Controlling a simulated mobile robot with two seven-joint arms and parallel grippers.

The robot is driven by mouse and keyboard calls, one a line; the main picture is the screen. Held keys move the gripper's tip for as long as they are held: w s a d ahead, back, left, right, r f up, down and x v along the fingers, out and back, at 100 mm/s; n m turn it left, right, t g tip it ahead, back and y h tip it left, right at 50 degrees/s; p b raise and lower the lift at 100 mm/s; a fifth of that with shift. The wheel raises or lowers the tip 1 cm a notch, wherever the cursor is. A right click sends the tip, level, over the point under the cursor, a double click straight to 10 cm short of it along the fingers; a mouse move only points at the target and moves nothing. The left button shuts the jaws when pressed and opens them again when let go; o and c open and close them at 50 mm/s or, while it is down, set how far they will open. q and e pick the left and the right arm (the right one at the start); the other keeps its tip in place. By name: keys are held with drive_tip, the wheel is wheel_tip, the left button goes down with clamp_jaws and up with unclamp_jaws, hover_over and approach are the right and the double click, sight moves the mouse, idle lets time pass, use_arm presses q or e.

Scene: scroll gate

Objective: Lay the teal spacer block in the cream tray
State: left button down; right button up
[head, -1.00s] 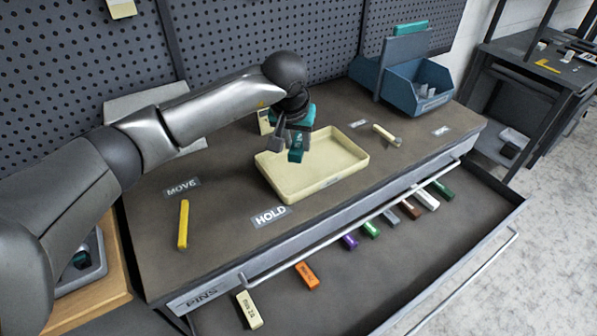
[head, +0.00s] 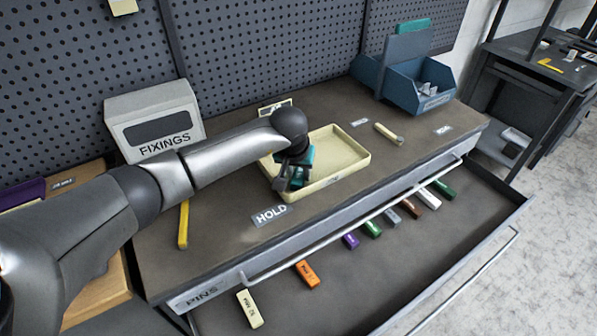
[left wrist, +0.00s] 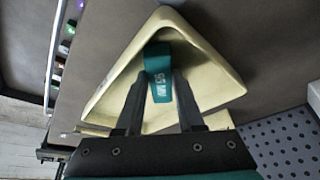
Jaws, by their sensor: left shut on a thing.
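The cream tray (head: 347,160) sits on the brown bench top, near its middle. My left gripper (head: 291,183) is over the left end of the tray, pointing down. In the left wrist view, its two fingers (left wrist: 158,100) are shut on the teal spacer block (left wrist: 160,72), which has white lettering on it. The tray's rim (left wrist: 215,45) surrounds the block in that view. I cannot tell whether the block touches the tray floor. In the head view the block is mostly hidden by the gripper. My right gripper is not in view.
An open drawer (head: 400,260) in front holds several coloured blocks. A yellow bar (head: 183,225) lies left on the bench. A grey FIXINGS box (head: 155,120) stands behind my left arm, and a blue bin (head: 420,85) stands at the back right.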

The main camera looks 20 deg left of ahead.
use_arm(q)
drive_tip(key=shift+f, duration=0.2)
drive_tip(key=c, duration=0.5)
unclamp_jaws()
drive_tip(key=shift+r, duration=0.1)
drive_tip(key=shift+r, duration=0.2)
drive_tip(key=v, duration=1.1)
drive_tip(key=shift+s+r+p, duration=0.15)
drive_tip(key=shift+r+p, duration=0.25)
